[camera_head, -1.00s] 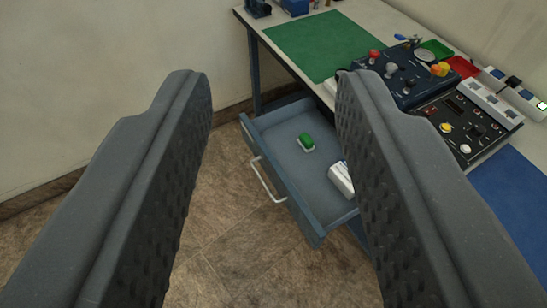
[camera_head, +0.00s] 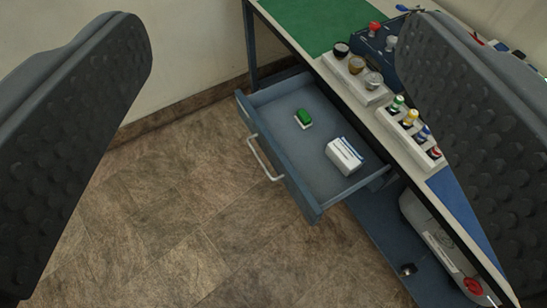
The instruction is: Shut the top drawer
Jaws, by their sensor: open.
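The top drawer (camera_head: 281,160) is blue-grey and stands pulled out from under the workbench. Its silver bar handle (camera_head: 263,158) is on the front panel, facing left. My gripper (camera_head: 285,150) is open, with one dark studded finger at the left and one at the right. The drawer shows between the fingers, farther off, and neither finger appears to touch it. The right finger hides part of the bench top.
A grey case (camera_head: 437,240) sits on a lower shelf. The tiled floor (camera_head: 175,215) left of the drawer is clear.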

